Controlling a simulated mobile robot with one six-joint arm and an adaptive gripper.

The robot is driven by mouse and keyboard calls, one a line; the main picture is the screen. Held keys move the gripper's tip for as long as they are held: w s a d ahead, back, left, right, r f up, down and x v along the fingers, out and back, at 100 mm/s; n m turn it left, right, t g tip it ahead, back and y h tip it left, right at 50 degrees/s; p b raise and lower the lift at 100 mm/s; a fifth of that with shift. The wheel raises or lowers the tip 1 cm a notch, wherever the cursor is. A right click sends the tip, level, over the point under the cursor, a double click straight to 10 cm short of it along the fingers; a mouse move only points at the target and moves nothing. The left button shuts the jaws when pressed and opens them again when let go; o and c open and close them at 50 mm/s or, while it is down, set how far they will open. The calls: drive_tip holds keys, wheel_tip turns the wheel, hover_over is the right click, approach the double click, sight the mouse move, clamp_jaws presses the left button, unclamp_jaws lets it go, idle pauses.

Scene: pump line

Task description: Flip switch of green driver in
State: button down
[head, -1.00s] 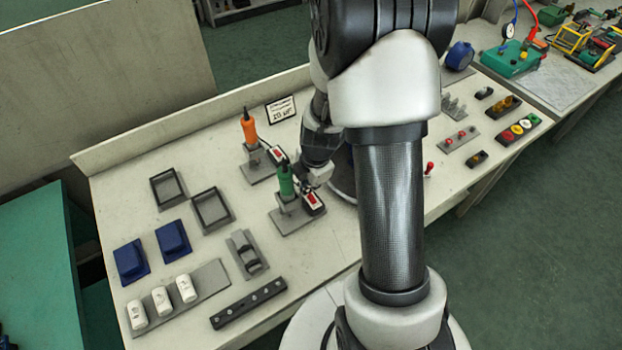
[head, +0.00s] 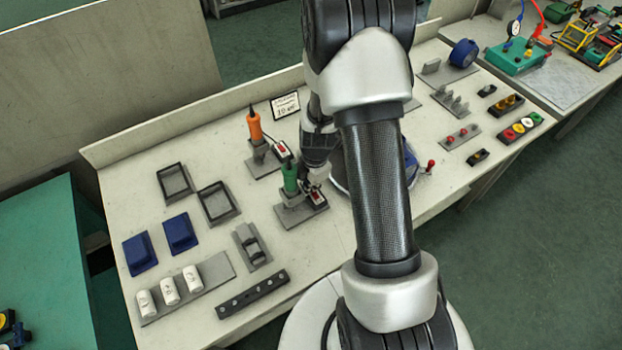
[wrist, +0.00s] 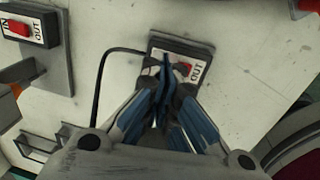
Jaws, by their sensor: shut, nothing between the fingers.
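The green driver (head: 290,178) stands upright in a grey stand on the table. Its switch box (head: 318,199), with a red rocker, is just right of it. In the wrist view the switch box (wrist: 203,60) shows the word OUT at its right end. My gripper (wrist: 168,78) is shut and empty. Its fingertips are over the left part of that box, at the red rocker (wrist: 184,68), and hide the other end. I cannot tell whether they touch it. In the head view my gripper (head: 312,184) is low beside the green driver.
The orange driver (head: 254,126) stands behind, with its own switch box (wrist: 24,29) marked IN and OUT. A black cable (wrist: 103,80) runs to the near switch box. Black frames, blue blocks and white cylinders lie at the left. Several small controls lie at the right.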

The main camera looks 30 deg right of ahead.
drive_tip(key=shift+w+r+g+p, duration=0.1)
drive_tip(key=shift+g+p, duration=0.2)
drive_tip(key=shift+p, duration=0.95)
drive_tip(key=shift+f+b, duration=0.3)
drive_tip(key=shift+b, duration=0.2)
drive_tip(key=shift+s+r+b, duration=0.2)
drive_tip(key=shift+s+b, duration=0.2)
drive_tip(key=shift+s, duration=0.4)
drive_tip(key=shift+w+r, duration=0.15)
drive_tip(key=shift+r, duration=0.25)
wheel_tip(320, 180, up, 13)
drive_tip(key=w+p, duration=0.2)
drive_tip(key=p, duration=0.2)
drive_tip(key=shift+w+p, duration=0.2)
drive_tip(key=shift+p, duration=0.2)
